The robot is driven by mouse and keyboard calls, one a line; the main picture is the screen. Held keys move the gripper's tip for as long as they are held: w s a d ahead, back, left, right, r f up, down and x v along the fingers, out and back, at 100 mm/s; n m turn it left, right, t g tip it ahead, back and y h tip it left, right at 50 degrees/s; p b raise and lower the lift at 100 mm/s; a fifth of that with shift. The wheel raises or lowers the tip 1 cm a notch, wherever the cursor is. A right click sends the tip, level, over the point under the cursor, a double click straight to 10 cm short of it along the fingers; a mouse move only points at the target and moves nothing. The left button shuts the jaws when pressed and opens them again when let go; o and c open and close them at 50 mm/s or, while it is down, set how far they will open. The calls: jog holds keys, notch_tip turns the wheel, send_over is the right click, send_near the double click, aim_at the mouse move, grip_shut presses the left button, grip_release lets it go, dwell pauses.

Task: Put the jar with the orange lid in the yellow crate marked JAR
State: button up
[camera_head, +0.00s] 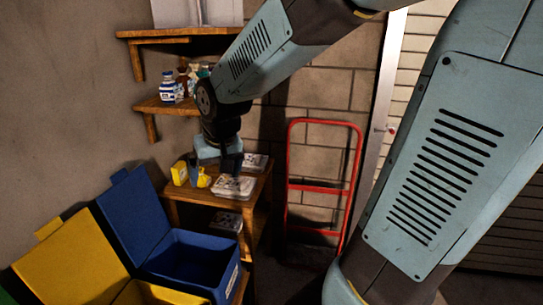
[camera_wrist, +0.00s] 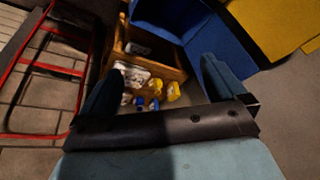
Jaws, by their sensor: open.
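My gripper (camera_head: 222,165) hangs above the small wooden table, empty as far as I can see. In the wrist view my gripper (camera_wrist: 163,68) has its two fingers wide apart, with small items beyond them. I cannot make out a jar with an orange lid in either view. Small jars stand on the wall shelf, among them a blue and white jar (camera_head: 171,91) and a brown jar (camera_head: 184,79), partly hidden by my arm. The yellow crate (camera_head: 152,294) is at the bottom left with its lid open, cut off by the frame. No JAR marking is visible.
A blue crate (camera_head: 192,262) with an open lid stands beside the yellow one. The wooden table (camera_head: 199,194) carries a yellow box (camera_head: 179,173), a yellow mug (camera_head: 204,180) and white flat items (camera_head: 233,187). A red hand truck frame (camera_head: 323,186) leans at the wall.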

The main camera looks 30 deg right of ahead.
jog(key=s+d+r+t, duration=0.1)
jog(key=s+d+r, duration=0.3)
jog(key=s, duration=0.2)
jog(key=s+d+r, duration=0.4)
jog(key=s, duration=0.3)
jog(key=shift+s+r+t+h, duration=0.15)
jog(key=shift+r+t+h, duration=0.1)
jog(key=shift+t+h, duration=0.15)
